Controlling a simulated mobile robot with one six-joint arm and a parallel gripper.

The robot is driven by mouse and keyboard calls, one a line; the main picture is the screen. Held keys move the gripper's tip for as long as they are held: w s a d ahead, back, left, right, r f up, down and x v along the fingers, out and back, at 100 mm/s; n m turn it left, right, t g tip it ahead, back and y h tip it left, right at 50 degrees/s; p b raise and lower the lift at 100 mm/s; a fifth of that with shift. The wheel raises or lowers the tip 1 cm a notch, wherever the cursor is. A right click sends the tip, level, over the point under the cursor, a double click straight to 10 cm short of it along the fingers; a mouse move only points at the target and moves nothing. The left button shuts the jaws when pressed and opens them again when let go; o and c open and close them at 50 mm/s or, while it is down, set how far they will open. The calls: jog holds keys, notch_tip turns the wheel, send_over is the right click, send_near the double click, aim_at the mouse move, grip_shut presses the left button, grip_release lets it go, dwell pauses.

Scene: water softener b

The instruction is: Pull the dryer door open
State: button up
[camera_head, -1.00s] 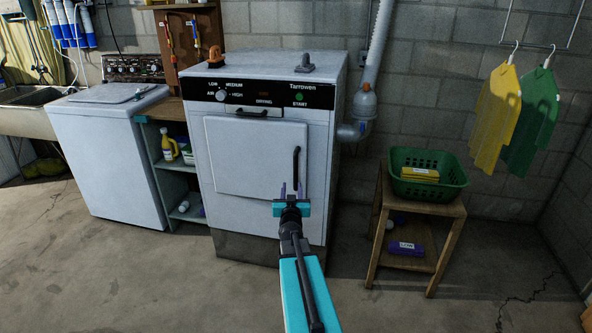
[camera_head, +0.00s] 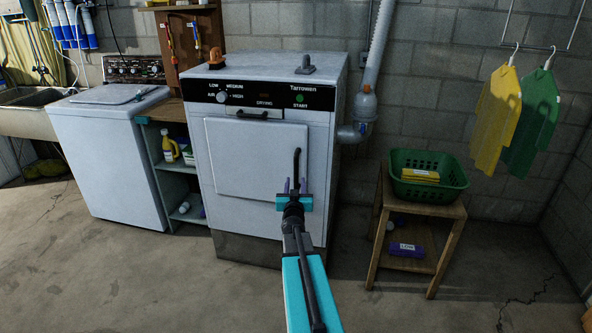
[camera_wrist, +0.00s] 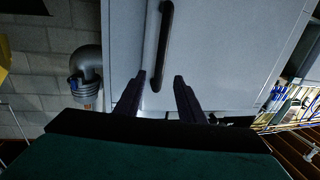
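The white dryer (camera_head: 258,225) stands in the middle of the head view. Its square door (camera_head: 250,160) looks shut. A black vertical handle (camera_head: 297,170) is on the door's right side; it also shows in the wrist view (camera_wrist: 166,35). My gripper (camera_head: 294,187) is in front of the lower end of the handle. In the wrist view, the two dark fingers (camera_wrist: 160,85) are apart with nothing between their tips. The handle lies just beyond the tips, roughly in line with the gap. I cannot tell the exact distance to it.
A washer (camera_head: 115,150) and a small shelf (camera_head: 180,180) stand left of the dryer. A wooden stand (camera_head: 386,240) with a green basket (camera_head: 460,182) is to the right. A vent pipe (camera_head: 378,55) runs up the wall. The floor in front is clear.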

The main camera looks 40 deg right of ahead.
aim_at(296, 170)
jog(key=shift+p+x, duration=0.55)
jog(key=shift+x, duration=5.05)
grip_shut()
